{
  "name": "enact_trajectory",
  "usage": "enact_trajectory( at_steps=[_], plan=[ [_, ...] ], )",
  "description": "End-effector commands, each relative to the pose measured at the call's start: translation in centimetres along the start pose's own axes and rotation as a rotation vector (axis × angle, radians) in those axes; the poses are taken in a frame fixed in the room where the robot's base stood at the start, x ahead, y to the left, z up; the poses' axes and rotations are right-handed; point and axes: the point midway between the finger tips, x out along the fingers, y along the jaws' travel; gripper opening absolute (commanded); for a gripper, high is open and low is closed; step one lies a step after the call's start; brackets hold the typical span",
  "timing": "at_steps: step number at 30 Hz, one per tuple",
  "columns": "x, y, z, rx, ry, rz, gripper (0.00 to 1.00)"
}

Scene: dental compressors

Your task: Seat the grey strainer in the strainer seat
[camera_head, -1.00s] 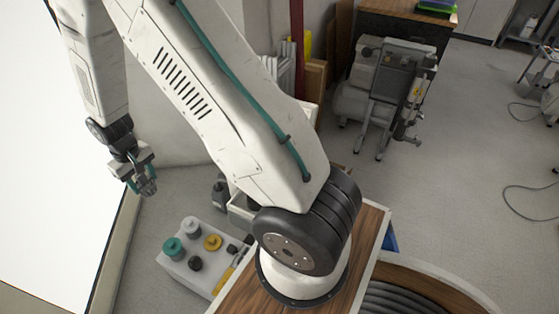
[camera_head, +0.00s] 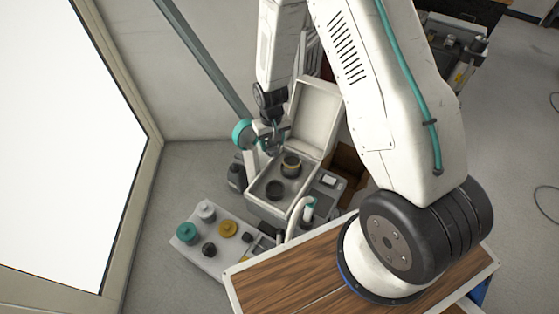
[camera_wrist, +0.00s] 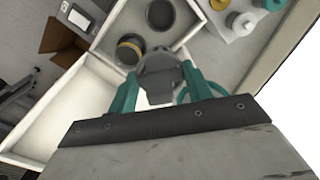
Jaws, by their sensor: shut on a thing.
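My gripper (camera_head: 269,140) is shut on the grey strainer (camera_wrist: 160,78), a round grey piece between the teal fingers in the wrist view. In the head view the strainer is small and partly hidden by the fingers. Below is an open white box (camera_head: 257,194) with two round fittings. One is a dark round cup (camera_head: 275,189), also in the wrist view (camera_wrist: 160,14). The other has a yellowish ring (camera_head: 291,165), also in the wrist view (camera_wrist: 130,50). Which is the strainer seat I cannot tell. The strainer is held above the box, apart from both.
The box's raised lid (camera_head: 318,112) stands behind, close to my gripper. A teal round piece (camera_head: 243,132) is just left of my gripper. A light tray (camera_head: 213,250) with several coloured knobs stands front left. A wooden top (camera_head: 300,280) lies in front.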

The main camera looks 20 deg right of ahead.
Motion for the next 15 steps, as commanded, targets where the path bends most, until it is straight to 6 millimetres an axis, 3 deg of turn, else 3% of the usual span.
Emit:
enact_trajectory(
  at_steps=[1, 6, 15],
  plan=[
    [1.8, -0.3, 1.1, -0.002, -0.008, 0.0, 0.28],
    [5.4, -0.9, 3.1, -0.006, -0.003, 0.0, 0.28],
    [7.5, -1.1, 3.9, -0.005, 0.0, 0.0, 0.28]
  ],
)
